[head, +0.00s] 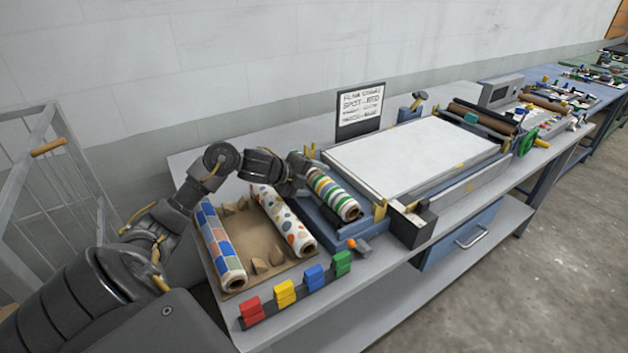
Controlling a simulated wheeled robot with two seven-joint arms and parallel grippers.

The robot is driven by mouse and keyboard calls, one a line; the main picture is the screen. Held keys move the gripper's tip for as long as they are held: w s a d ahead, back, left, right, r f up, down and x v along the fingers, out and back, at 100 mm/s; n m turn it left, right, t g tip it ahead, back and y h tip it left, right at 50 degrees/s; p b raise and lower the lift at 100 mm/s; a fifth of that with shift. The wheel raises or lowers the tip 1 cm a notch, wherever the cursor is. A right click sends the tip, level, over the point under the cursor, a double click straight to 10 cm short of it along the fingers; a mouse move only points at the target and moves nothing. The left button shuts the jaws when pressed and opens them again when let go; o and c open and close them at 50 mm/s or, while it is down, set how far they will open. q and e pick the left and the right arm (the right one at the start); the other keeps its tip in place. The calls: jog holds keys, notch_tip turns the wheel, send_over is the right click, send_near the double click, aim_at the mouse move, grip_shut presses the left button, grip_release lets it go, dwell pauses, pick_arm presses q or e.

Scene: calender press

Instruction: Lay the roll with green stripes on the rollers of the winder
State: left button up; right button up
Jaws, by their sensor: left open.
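The roll with green stripes (334,195), white with green, yellow and blue bands, lies over the blue winder frame (352,230) at the left end of the press. The rollers beneath it are mostly hidden, so I cannot tell how it rests on them. My left gripper (302,178) is open at the roll's far left end, close to it or touching; its fingertips are hard to make out. My right gripper is not in view.
A cardboard tray (238,240) holds a checked roll (220,245) and a dotted roll (284,220). Coloured blocks (285,294) line the table's front edge. A sign (360,110) stands behind. The white press bed (415,155) extends right, with a dark box (411,224) at its near corner.

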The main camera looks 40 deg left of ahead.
pick_arm(q)
jog(key=b+v, duration=0.1)
jog(key=v, duration=0.6)
jog(key=shift+s+r+b, duration=0.15)
jog(key=shift+s+b, duration=0.05)
jog(key=shift+b, duration=0.15)
jog(key=shift+a, duration=0.1)
dwell(0.3)
